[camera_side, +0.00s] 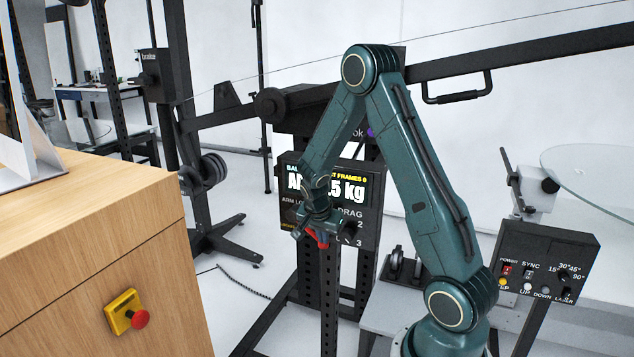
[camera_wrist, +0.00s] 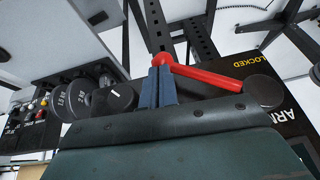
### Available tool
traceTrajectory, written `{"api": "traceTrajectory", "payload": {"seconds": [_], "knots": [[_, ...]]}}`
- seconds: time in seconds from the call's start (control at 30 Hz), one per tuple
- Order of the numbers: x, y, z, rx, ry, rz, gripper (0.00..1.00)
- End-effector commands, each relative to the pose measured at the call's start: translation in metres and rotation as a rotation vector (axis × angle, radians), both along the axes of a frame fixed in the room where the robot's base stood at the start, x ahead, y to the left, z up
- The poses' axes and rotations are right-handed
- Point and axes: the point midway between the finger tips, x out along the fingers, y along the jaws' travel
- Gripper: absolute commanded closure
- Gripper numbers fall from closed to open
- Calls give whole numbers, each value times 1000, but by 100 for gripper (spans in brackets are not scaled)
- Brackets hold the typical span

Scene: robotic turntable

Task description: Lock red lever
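The red lever (camera_wrist: 210,78) shows in the wrist view as a red bar, running from a rounded end near my fingertips to the right, towards a round dark knob. In the side view the red lever (camera_side: 316,238) is small and partly hidden by my gripper (camera_side: 314,226), in front of the black panel. In the wrist view my gripper (camera_wrist: 160,70) has its two blue fingers close together, with the tips at the lever's rounded end. They look shut; I cannot tell whether they touch the lever.
The black display panel (camera_side: 345,215) stands behind my gripper. A control box (camera_side: 545,268) is at the right. A wooden cabinet (camera_side: 90,255) with a yellow-and-red stop button (camera_side: 126,313) fills the left. Weight discs (camera_wrist: 70,103) show left of my fingers.

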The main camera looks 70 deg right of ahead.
Motion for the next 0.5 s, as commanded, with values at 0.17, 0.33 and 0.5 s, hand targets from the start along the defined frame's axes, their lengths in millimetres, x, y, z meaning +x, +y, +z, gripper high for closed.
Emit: {"api": "traceTrajectory", "payload": {"seconds": [0.17, 0.33, 0.5], "knots": [[-2, 0, -7, 2, -76, -5, 100], [0, 0, -13, 3, -184, -5, 100], [4, 0, -17, 1, -272, -3, 100]]}}
